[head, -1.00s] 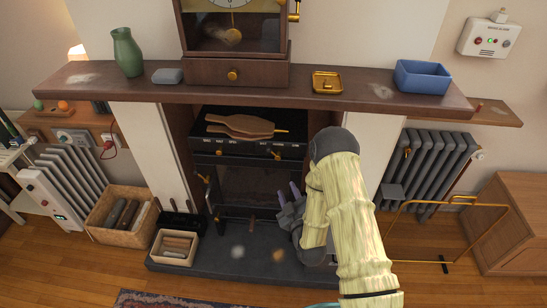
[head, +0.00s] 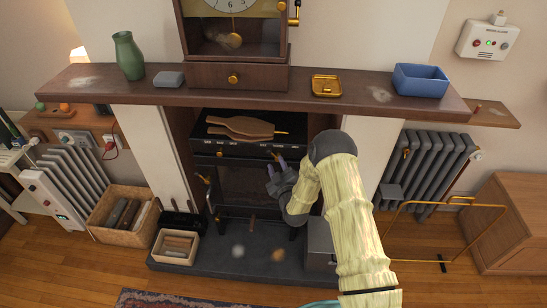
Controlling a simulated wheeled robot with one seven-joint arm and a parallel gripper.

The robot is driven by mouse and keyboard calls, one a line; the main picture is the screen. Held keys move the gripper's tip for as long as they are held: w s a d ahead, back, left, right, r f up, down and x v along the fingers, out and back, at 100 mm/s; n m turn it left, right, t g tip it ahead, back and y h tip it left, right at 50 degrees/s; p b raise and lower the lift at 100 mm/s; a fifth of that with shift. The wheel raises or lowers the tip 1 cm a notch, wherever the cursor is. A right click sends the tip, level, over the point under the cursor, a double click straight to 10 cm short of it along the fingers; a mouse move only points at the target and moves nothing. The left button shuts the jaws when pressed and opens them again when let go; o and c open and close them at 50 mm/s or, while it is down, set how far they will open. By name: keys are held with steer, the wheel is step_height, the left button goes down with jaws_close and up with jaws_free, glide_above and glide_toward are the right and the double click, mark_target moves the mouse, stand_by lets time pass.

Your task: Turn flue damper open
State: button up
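The black stove (head: 242,182) stands in the fireplace below the mantel. Its upper front carries small white labels, too small to read, and brass handles.
Wooden bellows (head: 241,127) lie on the stove top. The mantel (head: 210,96) juts out above, bearing a clock (head: 233,40), vase (head: 129,56) and blue box (head: 421,79). A grey box (head: 320,243) stands on the hearth, right. A brass rail (head: 440,203) stands farther right.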

mark_target(273, 155)
steer(key=x, duration=0.4)
steer(key=shift+w+a, duration=0.1)
steer(key=shift+w, duration=0.15)
jaws_close()
